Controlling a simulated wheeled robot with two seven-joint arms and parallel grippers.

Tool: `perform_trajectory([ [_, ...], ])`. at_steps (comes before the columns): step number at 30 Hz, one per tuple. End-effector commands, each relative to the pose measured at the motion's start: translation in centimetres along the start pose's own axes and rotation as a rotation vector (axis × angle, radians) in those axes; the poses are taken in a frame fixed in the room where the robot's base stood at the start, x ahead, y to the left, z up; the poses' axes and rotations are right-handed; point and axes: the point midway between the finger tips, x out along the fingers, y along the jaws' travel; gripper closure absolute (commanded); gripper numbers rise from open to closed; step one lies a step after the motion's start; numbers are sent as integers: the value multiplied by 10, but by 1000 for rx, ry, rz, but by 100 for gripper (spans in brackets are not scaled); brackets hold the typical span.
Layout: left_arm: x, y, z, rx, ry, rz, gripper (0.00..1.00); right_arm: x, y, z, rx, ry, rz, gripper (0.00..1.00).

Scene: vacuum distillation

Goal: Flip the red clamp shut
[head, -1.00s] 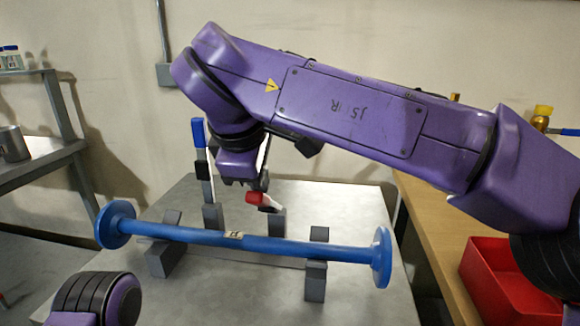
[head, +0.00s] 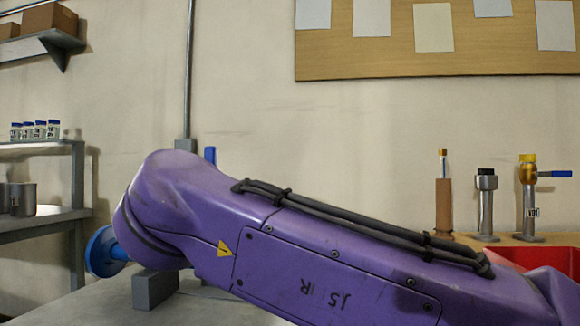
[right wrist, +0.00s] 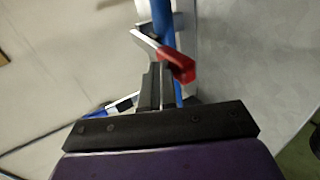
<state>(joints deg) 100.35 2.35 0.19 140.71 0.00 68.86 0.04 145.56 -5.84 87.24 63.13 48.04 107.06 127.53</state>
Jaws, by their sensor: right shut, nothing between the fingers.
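The red clamp (right wrist: 178,62) shows in the right wrist view as a red-tipped lever with a pale metal arm. My right gripper (right wrist: 160,70) is shut and empty, its fingers close beside the red tip; I cannot tell whether they touch. In the head view the red clamp and the right gripper are hidden behind my purple right arm or out of frame. The blue pipe (right wrist: 162,20) passes behind the clamp; its flanged left end (head: 104,252) shows in the head view. My left gripper is not in view.
A blue-topped upright handle (head: 210,155) shows behind my arm. A grey support block (head: 154,289) stands on the grey table (head: 90,308). At right are a red bin (head: 530,260) and several fittings on a wooden bench. A shelf with bottles stands at left.

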Motion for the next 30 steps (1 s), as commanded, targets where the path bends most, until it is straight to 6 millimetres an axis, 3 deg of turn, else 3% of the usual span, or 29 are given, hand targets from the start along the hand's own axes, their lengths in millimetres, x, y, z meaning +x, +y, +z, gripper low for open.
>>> perform_trajectory([
  [7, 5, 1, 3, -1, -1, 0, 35, 2, -11, -3, -6, 0, -19, 100],
  [20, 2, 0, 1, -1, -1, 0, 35, 2, -9, -3, -9, -2, -23, 100],
  [23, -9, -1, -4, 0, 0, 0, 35, -5, 6, -2, -7, -3, -17, 100],
  [27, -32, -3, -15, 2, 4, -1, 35, -22, 42, 1, -2, -7, 0, 100],
  [30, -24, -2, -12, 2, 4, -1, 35, -46, 31, 2, -4, -7, 5, 100],
])
